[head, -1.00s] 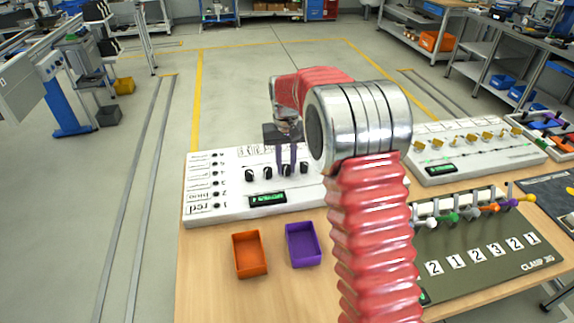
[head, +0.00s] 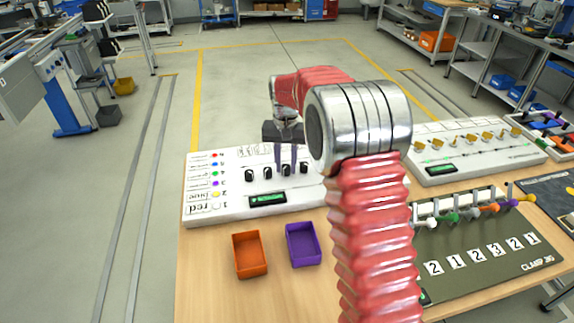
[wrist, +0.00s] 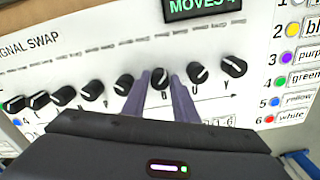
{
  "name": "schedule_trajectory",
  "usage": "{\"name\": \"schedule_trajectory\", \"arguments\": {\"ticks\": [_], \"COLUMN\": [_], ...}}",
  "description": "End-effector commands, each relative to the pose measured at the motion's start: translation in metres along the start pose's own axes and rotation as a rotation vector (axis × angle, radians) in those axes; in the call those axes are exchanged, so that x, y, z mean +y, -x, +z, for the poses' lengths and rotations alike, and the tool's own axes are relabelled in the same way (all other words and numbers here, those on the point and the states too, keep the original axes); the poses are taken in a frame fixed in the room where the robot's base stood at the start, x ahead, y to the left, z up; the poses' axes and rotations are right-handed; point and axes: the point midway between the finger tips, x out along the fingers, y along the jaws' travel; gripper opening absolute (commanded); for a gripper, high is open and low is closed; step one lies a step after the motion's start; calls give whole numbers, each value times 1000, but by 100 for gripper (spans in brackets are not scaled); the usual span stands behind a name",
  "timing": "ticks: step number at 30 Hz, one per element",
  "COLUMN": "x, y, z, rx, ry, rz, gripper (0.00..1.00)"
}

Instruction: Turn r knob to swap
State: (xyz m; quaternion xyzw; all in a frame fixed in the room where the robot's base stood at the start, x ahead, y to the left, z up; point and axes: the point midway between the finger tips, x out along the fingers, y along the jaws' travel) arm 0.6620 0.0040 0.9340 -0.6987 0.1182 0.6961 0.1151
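The white signal swap panel (head: 229,208) lies on the wooden table and carries a row of black knobs with white pointer marks. In the wrist view, my gripper (wrist: 161,76) has its two dark purple fingers on either side of one black knob (wrist: 162,78). The fingers look apart, with the knob between their tips; whether they touch it is hard to tell. The knob's letter is mostly hidden, so I cannot read it surely. Coloured lamps, such as the yellow lamp (wrist: 293,29) and green lamp (wrist: 281,83), stand beside colour words. A green display (wrist: 203,8) shows "MOVES".
An orange tray (head: 250,255) and a purple tray (head: 303,244) stand in front of the panel. A clamp jig board (head: 490,270) and another white panel (head: 478,150) are to the right. More knobs flank the fingers closely, including one (wrist: 124,85) to the left.

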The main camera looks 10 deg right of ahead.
Motion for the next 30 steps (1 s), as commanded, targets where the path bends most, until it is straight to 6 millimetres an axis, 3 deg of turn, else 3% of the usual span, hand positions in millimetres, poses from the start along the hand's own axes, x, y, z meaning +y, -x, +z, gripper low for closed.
{"name": "schedule_trajectory", "arguments": {"ticks": [6,17,23,30], "x": [0,0,0,0], "y": [-1,4,26,67], "z": [1,1,1,0], "rx": [-3,-4,-2,-1], "ry": [1,2,2,1], "rz": [1,1,0,0], "gripper": [41,41,41,41]}}
